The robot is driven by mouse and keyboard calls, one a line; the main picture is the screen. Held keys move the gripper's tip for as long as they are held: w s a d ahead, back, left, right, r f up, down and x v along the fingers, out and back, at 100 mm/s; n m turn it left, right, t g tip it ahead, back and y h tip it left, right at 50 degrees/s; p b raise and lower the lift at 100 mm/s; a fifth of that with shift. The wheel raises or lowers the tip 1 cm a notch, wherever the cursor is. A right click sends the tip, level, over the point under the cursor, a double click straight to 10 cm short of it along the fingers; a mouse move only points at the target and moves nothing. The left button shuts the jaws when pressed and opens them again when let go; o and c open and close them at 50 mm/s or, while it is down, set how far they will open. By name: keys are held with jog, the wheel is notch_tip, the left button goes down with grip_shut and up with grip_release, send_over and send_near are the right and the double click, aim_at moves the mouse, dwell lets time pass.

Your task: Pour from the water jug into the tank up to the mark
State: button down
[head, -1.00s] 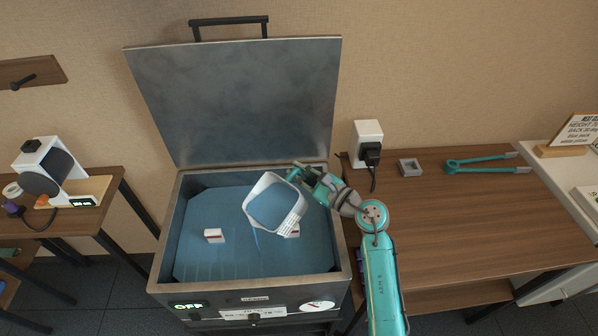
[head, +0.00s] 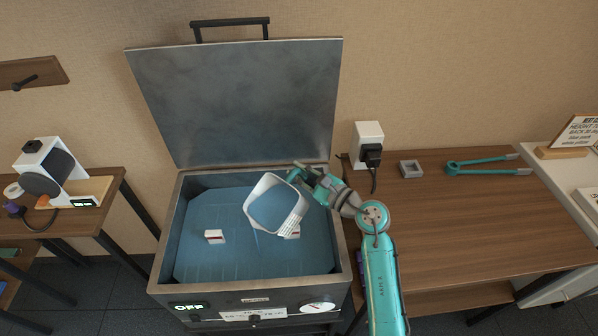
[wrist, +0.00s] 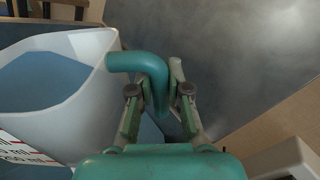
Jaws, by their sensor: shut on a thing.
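The white water jug (head: 249,205) is tilted over the open grey metal tank (head: 163,240), its mouth facing the head camera. Its inside looks blue. Blue water (head: 200,260) covers the tank floor. A white block with a red line (head: 214,236) stands in the tank; a second (head: 293,234) is partly hidden behind the jug. A thin stream below the jug is faint.
The tank's lid (head: 240,105) stands open against the wall. Right of the tank, a wooden table (head: 450,220) holds a plugged socket box (head: 368,140), a small grey box (head: 411,169) and teal tongs (head: 480,166). A black and white device (head: 50,170) stands at left.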

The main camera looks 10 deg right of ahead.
aim_at(290, 175)
jog(key=shift+s+a+r+n, duration=0.25)
jog(key=shift+r+n, duration=0.25)
jog(key=shift+s+a+r+n, duration=0.2)
jog(key=shift+a+r+n, duration=0.05)
jog(key=shift+r+n, duration=0.25)
dwell(2.1)
jog(key=shift+s+a+r+n, duration=0.75)
jog(key=shift+a+r+n, duration=0.05)
jog(key=shift+n, duration=0.4)
dwell(3.7)
